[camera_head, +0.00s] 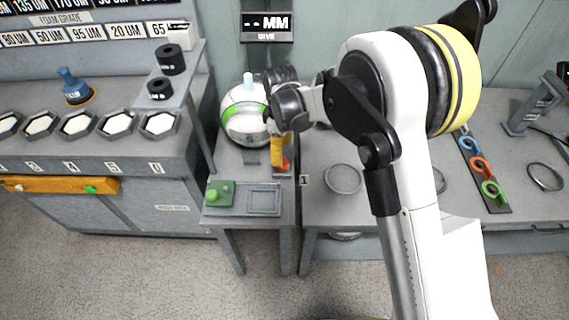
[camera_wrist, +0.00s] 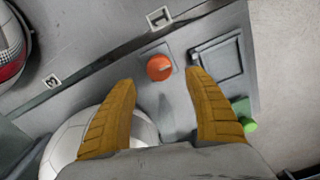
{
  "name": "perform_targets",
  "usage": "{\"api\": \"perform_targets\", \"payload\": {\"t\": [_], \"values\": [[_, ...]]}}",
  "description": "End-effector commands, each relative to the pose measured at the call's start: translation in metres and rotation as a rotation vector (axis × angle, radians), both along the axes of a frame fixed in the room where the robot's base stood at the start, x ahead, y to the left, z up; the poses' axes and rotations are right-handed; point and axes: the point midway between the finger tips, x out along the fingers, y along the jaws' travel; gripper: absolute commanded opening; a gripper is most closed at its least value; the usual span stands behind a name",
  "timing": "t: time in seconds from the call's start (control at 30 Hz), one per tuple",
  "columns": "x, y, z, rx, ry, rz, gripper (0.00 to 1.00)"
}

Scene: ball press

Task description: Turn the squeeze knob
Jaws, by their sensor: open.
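A round orange-red knob (camera_wrist: 159,68), which looks like the squeeze knob, sits on a small plate on the grey press bench in the wrist view. In the head view a bit of the knob (camera_head: 286,164) shows beside my yellow finger, which hides part of it. My gripper (camera_wrist: 162,77) is open, its two yellow fingers spread. The knob appears between and slightly beyond the fingertips, with no visible contact. In the head view my gripper (camera_head: 279,160) points down in front of the ball. The ball (camera_head: 243,123) is white with green bands and stands behind my gripper.
A green button (camera_head: 212,196) on a green plate and a square recessed tray (camera_head: 263,200) are at the bench's front. A display (camera_head: 267,27) reads "--MM" and "GIVE". A grey post stand (camera_head: 180,85) is to the left. Coloured rings (camera_head: 481,167) lie far right.

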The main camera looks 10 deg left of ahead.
Motion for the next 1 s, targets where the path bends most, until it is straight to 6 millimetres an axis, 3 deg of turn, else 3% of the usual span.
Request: {"api": "perform_targets", "payload": {"t": [0.1, 0.3, 0.7, 0.87, 0.9, 1.0], "values": [[0.0, 0.0, -0.028, 0.0, 0.0, -0.001, 0.62], [0.0, 0.0, -0.055, 0.0, -0.001, -0.002, 0.62], [0.0, -0.001, -0.063, 0.0, -0.001, -0.002, 0.62], [0.0, -0.001, -0.062, 0.001, -0.001, -0.002, 0.14], [0.0, -0.001, -0.062, 0.0, -0.001, -0.002, 0.09], [0.0, -0.001, -0.062, 0.0, -0.001, -0.003, 0.09]]}}
